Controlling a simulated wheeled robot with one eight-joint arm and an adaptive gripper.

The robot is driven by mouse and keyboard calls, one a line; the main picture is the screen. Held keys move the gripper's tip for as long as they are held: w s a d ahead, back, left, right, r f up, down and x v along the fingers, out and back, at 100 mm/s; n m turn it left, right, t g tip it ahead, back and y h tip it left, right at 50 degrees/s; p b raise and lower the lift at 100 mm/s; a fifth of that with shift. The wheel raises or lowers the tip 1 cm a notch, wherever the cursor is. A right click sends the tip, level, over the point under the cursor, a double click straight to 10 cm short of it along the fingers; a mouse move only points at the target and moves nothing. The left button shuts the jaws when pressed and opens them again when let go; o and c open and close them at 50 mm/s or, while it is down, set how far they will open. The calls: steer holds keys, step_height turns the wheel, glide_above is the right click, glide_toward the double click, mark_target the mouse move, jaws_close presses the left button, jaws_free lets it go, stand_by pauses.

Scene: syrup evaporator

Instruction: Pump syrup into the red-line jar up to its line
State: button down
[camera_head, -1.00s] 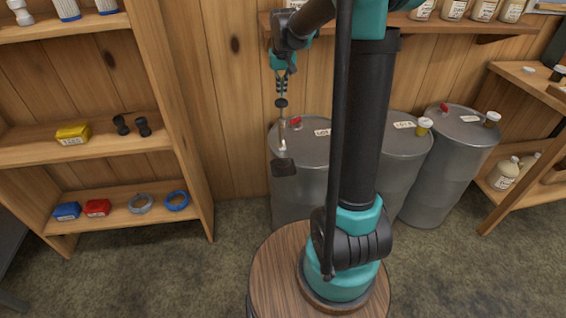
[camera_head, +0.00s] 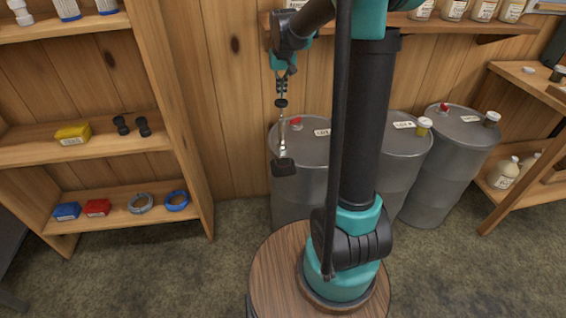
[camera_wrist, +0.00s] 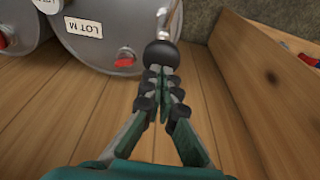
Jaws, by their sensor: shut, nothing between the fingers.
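My gripper (camera_head: 281,94) hangs in front of the left grey drum, pointing down with its fingers shut. In the wrist view its fingertips (camera_wrist: 161,78) meet just short of a round black knob (camera_wrist: 160,54). I cannot tell whether they touch it. A thin metal rod (camera_wrist: 174,18) runs on beyond the knob. In the head view the knob (camera_head: 281,103) sits below the fingers, with the rod (camera_head: 282,132) and a dark block (camera_head: 284,168) under it. I cannot make out the red-line jar or its line in either view.
A wooden shelf (camera_head: 100,152) on the left holds small parts. Jugs (camera_head: 503,175) stand on the right shelf. Several labelled jars (camera_head: 453,10) line the upper shelf.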

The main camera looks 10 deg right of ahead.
mark_target(281, 101)
steer(key=shift+f, duration=0.1)
stand_by(0.5)
steer(key=shift+f, duration=2.6)
steer(key=shift+r, duration=2.5)
steer(key=shift+f, duration=2.45)
steer(key=shift+r, duration=2.45)
